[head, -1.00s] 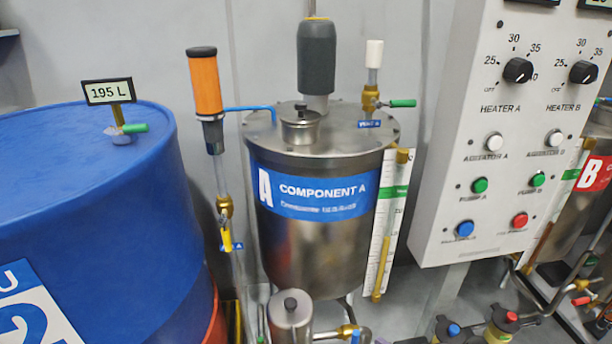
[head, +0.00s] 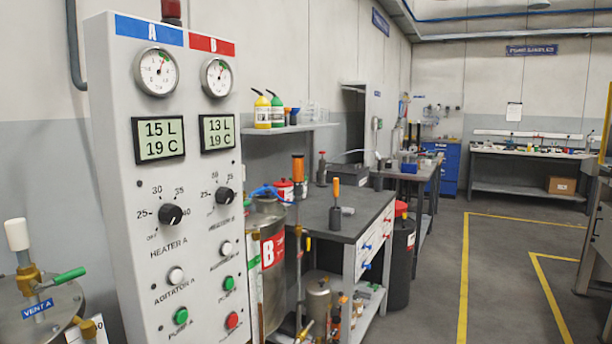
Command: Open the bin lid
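A dark round bin (head: 399,264) stands on the floor at the right end of the grey workbench, partly hidden behind it. A red part (head: 401,208) shows at its top and looks like its lid; it appears closed, but it is too small to be sure. Neither of my grippers is in view.
The workbench (head: 340,220) has red- and blue-handled drawers and carries bottles and tools. A tall control panel (head: 125,215) and tank B (head: 266,270) stand to its left. Open floor with yellow lines (head: 465,270) lies to the right.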

